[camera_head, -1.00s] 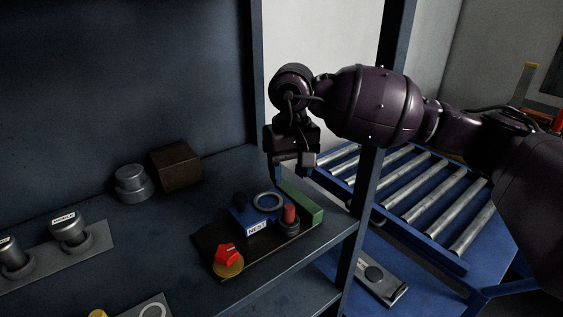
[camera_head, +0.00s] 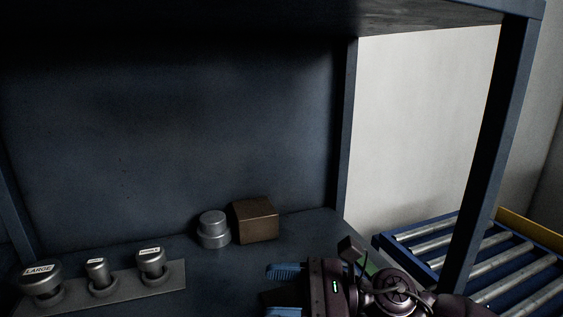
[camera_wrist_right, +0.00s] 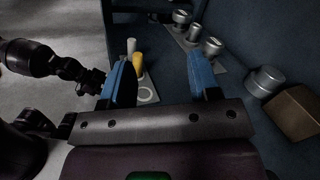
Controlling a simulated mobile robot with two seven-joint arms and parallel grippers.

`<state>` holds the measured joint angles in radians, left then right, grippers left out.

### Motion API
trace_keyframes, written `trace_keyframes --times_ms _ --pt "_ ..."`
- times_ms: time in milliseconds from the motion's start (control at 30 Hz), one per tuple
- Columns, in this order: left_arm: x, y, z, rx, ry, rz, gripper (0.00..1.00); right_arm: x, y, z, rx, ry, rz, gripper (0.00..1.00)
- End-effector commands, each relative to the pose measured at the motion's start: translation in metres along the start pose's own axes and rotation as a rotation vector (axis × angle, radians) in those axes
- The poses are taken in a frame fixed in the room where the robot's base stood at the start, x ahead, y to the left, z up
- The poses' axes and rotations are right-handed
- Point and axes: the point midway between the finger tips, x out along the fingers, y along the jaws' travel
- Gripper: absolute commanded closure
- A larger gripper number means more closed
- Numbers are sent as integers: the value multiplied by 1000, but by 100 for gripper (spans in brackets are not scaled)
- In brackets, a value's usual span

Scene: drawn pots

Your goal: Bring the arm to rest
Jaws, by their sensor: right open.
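My right gripper (camera_head: 284,291) is low in the head view, with its blue fingers pointing left above the shelf, apart and with nothing between them. Its arm comes in from the lower right, mostly cut off by the bottom edge. In the right wrist view the open gripper (camera_wrist_right: 160,80) has the bare shelf and a pale plate beyond its fingers. Another dark arm of mine reaches in from the left in that view, and its end (camera_wrist_right: 90,82) is too dark to tell open from shut. It is not in the head view.
A silver stepped cylinder (camera_head: 213,229) and a brown block (camera_head: 256,221) stand at the back of the shelf. Labelled silver pieces, one marked LARGE (camera_head: 40,279), stand on a grey plate (camera_head: 166,281). A shelf post (camera_head: 490,150) and roller conveyor (camera_head: 505,262) are at right.

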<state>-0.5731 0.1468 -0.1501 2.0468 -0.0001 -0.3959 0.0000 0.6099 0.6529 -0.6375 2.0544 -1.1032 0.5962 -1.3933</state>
Motion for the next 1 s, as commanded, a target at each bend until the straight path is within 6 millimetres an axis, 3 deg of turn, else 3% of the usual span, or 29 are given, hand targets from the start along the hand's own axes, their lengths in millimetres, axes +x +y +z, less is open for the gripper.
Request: trace_keyframes --times_ms 133,267,433,567,767,967,1000 --pt "0 0 0 0 0 0 57 -16 -12 9 341 -193 -273 44" --pt "0 0 0 0 0 0 57 -44 -26 6 643 -364 -506 44" --pt "0 0 0 0 0 0 57 -96 -31 -17 1034 -599 -806 44" --pt "0 0 0 0 0 0 57 -141 -21 -45 1323 -792 -1038 44" --pt "0 0 0 0 0 0 57 -208 25 -97 1720 -1120 -1406 44" --pt "0 0 0 0 0 0 57 -260 109 -141 2026 -1490 -1807 44" --pt "0 0 0 0 0 0 57 -268 129 -147 -1978 1500 1807 44"
